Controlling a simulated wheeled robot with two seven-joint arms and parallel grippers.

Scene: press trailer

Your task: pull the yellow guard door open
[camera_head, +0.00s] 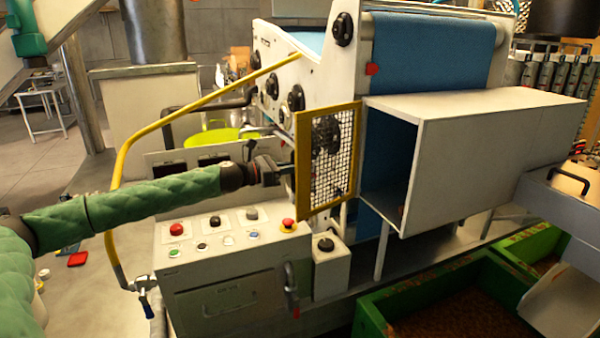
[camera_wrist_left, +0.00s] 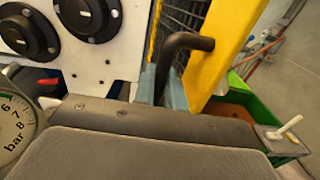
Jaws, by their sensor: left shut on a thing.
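The yellow guard door (camera_head: 355,165), a yellow frame around dark wire mesh, stands on the press left of the grey box chute. Its yellow frame (camera_wrist_left: 225,40) and part of the mesh also show in the left wrist view. A black bent handle (camera_wrist_left: 185,42) sticks out from the frame there. My left gripper (camera_head: 288,168) is at the door's left edge; its fingers (camera_wrist_left: 160,92) are shut on the handle's lower end, which they hide. I cannot tell how far the door stands open. My right gripper is not in view.
A control box (camera_head: 230,252) with coloured buttons stands below my left forearm. A bent yellow rail (camera_head: 165,122) rises behind the forearm. The grey box chute (camera_head: 490,160) is close right of the door. Green bins (camera_head: 385,300) stand low in front.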

